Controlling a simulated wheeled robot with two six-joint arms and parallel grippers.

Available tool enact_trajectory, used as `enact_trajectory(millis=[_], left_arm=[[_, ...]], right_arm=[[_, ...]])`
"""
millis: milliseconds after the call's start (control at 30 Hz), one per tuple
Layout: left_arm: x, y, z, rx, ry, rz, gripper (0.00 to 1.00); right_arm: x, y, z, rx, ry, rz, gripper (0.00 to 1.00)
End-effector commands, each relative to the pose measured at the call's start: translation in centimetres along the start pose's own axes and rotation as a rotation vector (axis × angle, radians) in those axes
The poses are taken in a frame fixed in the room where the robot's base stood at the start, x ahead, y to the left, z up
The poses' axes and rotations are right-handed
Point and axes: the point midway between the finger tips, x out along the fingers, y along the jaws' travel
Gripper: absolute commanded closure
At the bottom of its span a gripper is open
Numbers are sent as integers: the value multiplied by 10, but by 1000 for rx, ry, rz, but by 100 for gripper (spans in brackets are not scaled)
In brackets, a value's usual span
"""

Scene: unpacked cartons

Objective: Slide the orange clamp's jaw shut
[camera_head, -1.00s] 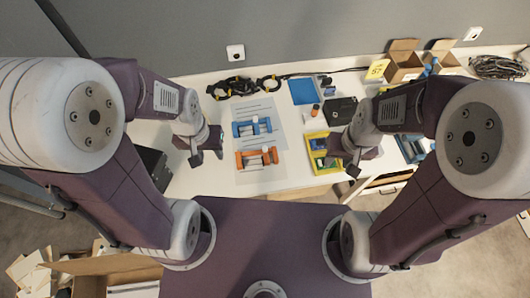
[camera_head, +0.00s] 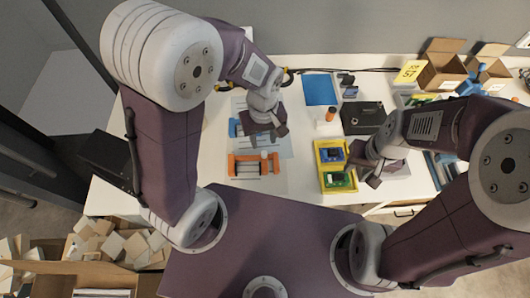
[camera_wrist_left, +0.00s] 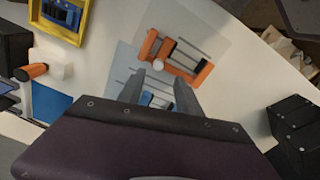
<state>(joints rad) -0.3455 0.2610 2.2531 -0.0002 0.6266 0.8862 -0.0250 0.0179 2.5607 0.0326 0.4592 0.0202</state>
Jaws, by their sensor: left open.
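The orange clamp (camera_head: 275,163) lies on a pale sheet on the table; it also shows beyond my fingertips in the left wrist view (camera_wrist_left: 203,72). How wide its jaw stands is too small to tell. The blue clamp (camera_head: 233,128) lies behind it, partly hidden by my left gripper (camera_head: 275,129). In the left wrist view my left gripper (camera_wrist_left: 159,84) is open, with nothing gripped, its fingers over the blue clamp (camera_wrist_left: 158,113) and apart from the orange one. My right gripper (camera_head: 372,176) hangs right of the yellow tray; its opening is unclear.
The yellow tray (camera_head: 322,178) with a blue and a green part stands right of the orange clamp. An orange-capped bottle (camera_head: 330,114), a blue sheet (camera_head: 320,89) and a black box (camera_head: 362,117) lie behind it. Cartons (camera_head: 440,67) stand at the back right.

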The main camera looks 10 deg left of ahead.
Motion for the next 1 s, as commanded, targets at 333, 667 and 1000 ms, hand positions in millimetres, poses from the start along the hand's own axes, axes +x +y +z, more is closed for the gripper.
enact_trajectory(millis=[333,667,1000], left_arm=[[69,-2,1,-1,-4,-4,59],[88,-1,0,-1,-1,-1,59],[87,-1,0,-1,-1,-1,100]], right_arm=[[17,0,2,0,0,0,64],[20,0,2,0,0,0,64],[20,0,2,0,0,0,64]])
